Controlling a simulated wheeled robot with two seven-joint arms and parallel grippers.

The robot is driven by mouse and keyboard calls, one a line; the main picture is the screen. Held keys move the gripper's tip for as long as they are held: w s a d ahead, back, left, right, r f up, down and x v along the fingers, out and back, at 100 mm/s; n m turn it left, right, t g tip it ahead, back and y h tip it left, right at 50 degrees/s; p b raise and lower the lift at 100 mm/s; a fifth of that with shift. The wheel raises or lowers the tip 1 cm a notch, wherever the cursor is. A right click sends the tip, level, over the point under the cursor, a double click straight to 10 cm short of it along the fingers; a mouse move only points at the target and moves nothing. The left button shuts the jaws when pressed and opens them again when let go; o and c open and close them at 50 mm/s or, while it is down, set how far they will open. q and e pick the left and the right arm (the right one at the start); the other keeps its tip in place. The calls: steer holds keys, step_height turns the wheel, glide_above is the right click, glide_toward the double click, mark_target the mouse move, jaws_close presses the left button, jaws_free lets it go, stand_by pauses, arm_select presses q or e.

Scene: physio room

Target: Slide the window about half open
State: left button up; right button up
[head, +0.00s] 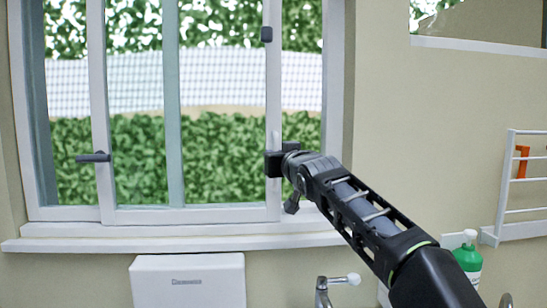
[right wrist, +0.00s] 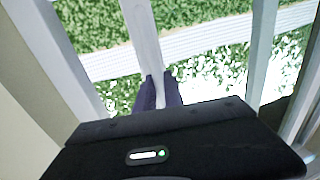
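The window (head: 190,215) has a white frame and pale uprights, with a hedge and a white fence outside. A dark lever handle (head: 93,157) sits on its left upright, and a small dark block (head: 266,34) high on its right upright (head: 272,85). My right gripper (head: 274,163) is at the lower part of that right upright. In the right wrist view, my right gripper's dark fingers (right wrist: 159,92) are on both sides of a white upright bar (right wrist: 146,40) and appear closed on it. The exact contact is partly hidden. My left gripper is not in view.
A white sill (head: 170,243) runs below the window. Below it are a white box (head: 187,283) and a tap (head: 322,292). A green bottle (head: 468,257) and a white wall rack (head: 510,205) are at the right.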

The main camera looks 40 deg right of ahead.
steer(key=shift+o, duration=1)
steer(key=shift+s, duration=0.1)
steer(key=b+v, duration=0.3)
steer(key=v, duration=0.4)
steer(key=shift+s, duration=0.3)
steer(key=shift+a, duration=0.1)
